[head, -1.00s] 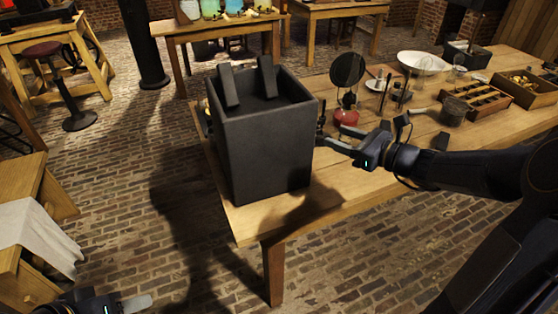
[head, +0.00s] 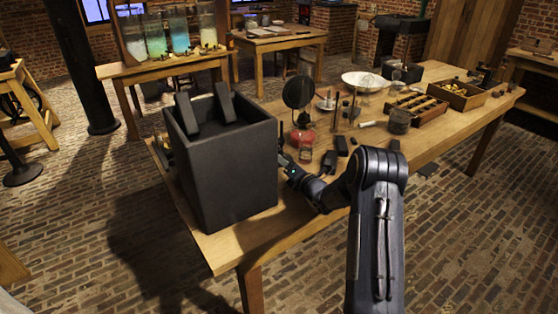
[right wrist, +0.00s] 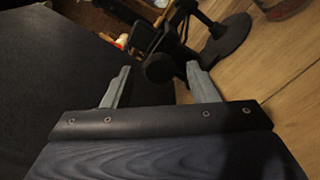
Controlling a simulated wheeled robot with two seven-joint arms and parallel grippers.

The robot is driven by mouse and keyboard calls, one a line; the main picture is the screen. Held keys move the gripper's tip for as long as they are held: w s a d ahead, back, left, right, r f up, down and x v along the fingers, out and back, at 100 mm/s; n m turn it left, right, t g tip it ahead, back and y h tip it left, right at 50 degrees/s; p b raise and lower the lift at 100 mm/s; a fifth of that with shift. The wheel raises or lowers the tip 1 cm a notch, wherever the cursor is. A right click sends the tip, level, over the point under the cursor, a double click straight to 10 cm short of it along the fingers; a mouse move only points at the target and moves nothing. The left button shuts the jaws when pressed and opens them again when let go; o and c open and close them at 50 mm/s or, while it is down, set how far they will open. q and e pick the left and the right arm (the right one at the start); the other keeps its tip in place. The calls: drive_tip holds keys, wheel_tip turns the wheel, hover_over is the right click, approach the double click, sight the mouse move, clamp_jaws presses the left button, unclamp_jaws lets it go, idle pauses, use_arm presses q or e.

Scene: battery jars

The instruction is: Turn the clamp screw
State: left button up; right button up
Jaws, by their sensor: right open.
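A large black open-topped jar (head: 225,185) stands at the near left corner of the wooden table, with two dark upright plates in its top. My right gripper (head: 284,160) is beside the jar's right wall, low over the table. In the right wrist view my right gripper (right wrist: 153,88) is open, its two grey fingers apart. A dark rounded knob (right wrist: 160,68) shows just beyond and between the fingertips. It looks like the clamp screw, but I cannot be sure. I cannot tell whether the fingers touch it. The jar's dark wall (right wrist: 50,75) fills the left of that view. My left gripper is out of view.
A black round disc on a stand (head: 298,92), a red-based item (head: 303,136) and small dark blocks (head: 329,160) are near the gripper. A white bowl (head: 365,81) and wooden trays (head: 457,96) are farther back. A black round base (right wrist: 228,38) is close right of the fingers.

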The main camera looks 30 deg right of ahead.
drive_tip(key=shift+w+a, duration=0.1)
drive_tip(key=shift+w, duration=1.3)
